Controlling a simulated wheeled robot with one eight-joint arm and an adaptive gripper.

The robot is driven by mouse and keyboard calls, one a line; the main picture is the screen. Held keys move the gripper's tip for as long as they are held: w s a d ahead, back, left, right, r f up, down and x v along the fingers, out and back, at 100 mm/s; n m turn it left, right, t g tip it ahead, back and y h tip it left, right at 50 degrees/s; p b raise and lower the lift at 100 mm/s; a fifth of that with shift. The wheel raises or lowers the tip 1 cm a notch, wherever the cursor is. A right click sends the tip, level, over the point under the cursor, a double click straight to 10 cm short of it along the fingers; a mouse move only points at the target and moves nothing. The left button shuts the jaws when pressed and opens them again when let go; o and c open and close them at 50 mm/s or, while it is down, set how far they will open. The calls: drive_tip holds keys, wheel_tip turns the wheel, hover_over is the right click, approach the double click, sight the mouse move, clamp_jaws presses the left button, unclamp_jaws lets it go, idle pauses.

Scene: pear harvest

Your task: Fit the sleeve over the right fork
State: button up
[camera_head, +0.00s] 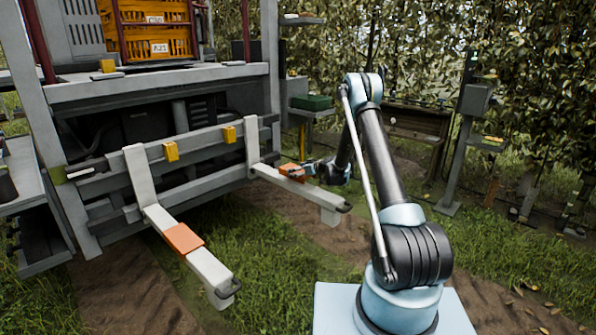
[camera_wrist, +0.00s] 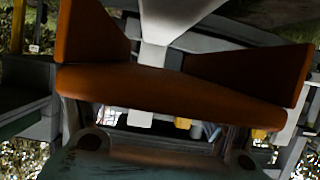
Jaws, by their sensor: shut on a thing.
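The right fork (camera_head: 320,190) is a pale bar reaching out from the machine's grey carriage, with a dark tip. An orange sleeve (camera_head: 291,171) is at its middle part, held by my gripper (camera_head: 308,168), which comes from the right. In the wrist view the sleeve (camera_wrist: 165,92) is a channel with two flared sides. The pale fork (camera_wrist: 152,52) shows between those sides. My gripper's fingers (camera_wrist: 155,130) are shut on the sleeve's near side. Whether the sleeve touches or sits fully on the fork is hidden. The left fork (camera_head: 212,272) wears a similar orange sleeve (camera_head: 183,238).
The grey carriage (camera_head: 195,172) carries two yellow blocks. Orange crates (camera_head: 155,42) stand above it. A green box (camera_head: 312,102) rests on a side shelf behind the right fork. A post (camera_head: 460,150) stands at the right. Grass (camera_head: 265,240) lies open between the forks.

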drive_tip(key=shift+f, duration=1.9)
drive_tip(key=shift+s+f, duration=0.15)
drive_tip(key=shift+f, duration=0.1)
drive_tip(key=shift+s, duration=0.4)
drive_tip(key=shift+w+f, duration=0.1)
drive_tip(key=shift+f, duration=0.1)
drive_tip(key=o, duration=1.5)
drive_tip(key=shift+f, duration=0.1)
drive_tip(key=shift+w+r, duration=0.2)
drive_tip(key=shift+r, duration=0.2)
